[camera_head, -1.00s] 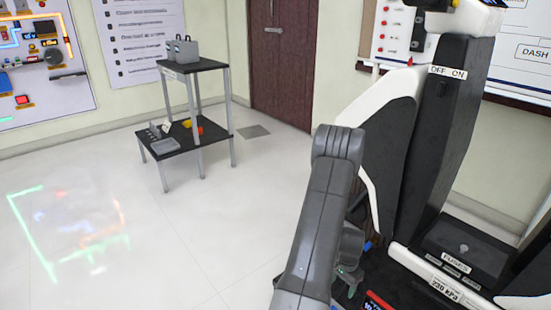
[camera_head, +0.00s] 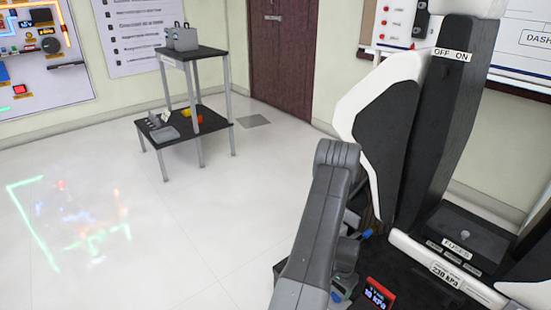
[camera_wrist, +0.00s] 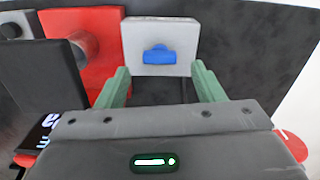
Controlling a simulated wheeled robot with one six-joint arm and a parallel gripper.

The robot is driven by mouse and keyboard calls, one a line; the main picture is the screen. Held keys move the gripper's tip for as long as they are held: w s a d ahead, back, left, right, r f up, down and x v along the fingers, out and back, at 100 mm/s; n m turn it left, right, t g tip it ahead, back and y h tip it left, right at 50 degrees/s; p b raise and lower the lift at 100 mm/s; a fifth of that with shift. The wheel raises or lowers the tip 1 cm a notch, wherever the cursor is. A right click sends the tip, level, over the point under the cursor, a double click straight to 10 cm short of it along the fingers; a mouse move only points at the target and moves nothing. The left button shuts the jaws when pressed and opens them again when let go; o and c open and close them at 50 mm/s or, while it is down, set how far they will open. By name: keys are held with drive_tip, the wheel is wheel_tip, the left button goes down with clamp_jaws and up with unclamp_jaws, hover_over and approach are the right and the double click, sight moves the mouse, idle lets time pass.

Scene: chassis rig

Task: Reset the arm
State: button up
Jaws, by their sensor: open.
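My gripper (camera_wrist: 163,86) shows in the wrist view as two green fingers spread apart, with nothing held between them. Just beyond the fingers is a light grey block (camera_wrist: 160,32) with a blue piece (camera_wrist: 160,55) on its face. I cannot tell whether the fingers touch it. In the head view my grey arm reaches down at the lower middle, beside the black and white chassis rig (camera_head: 385,130). The arm largely hides my fingertips there.
The rig carries a FUSES box (camera_head: 460,235), a 230 kPa bar (camera_head: 445,268) and a red-framed display (camera_head: 376,296). In the wrist view a red block (camera_wrist: 92,45) stands left of the grey block. A black two-level stand (camera_head: 188,130) is farther back; the floor left of my arm is open.

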drive_tip(key=s+a+r+n, duration=0.1)
drive_tip(key=s+a+r, duration=0.15)
drive_tip(key=r, duration=0.75)
drive_tip(key=s+a+r+n, duration=0.1)
drive_tip(key=s+a+r, duration=0.15)
drive_tip(key=r, duration=0.75)
drive_tip(key=s+a+r+n, duration=0.1)
drive_tip(key=s+a+r, duration=0.2)
drive_tip(key=s, duration=0.2)
drive_tip(key=s+a+r+n+b, duration=0.1)
drive_tip(key=s+a+r+n, duration=0.1)
drive_tip(key=s, duration=0.4)
drive_tip(key=s+a+r+n, duration=0.1)
drive_tip(key=s+a+r, duration=0.2)
drive_tip(key=s+r, duration=0.2)
drive_tip(key=shift+s+a+r+n+g, duration=0.3)
drive_tip(key=shift+s+a+r+g, duration=0.1)
drive_tip(key=shift+r, duration=0.05)
drive_tip(key=shift+b, duration=0.3)
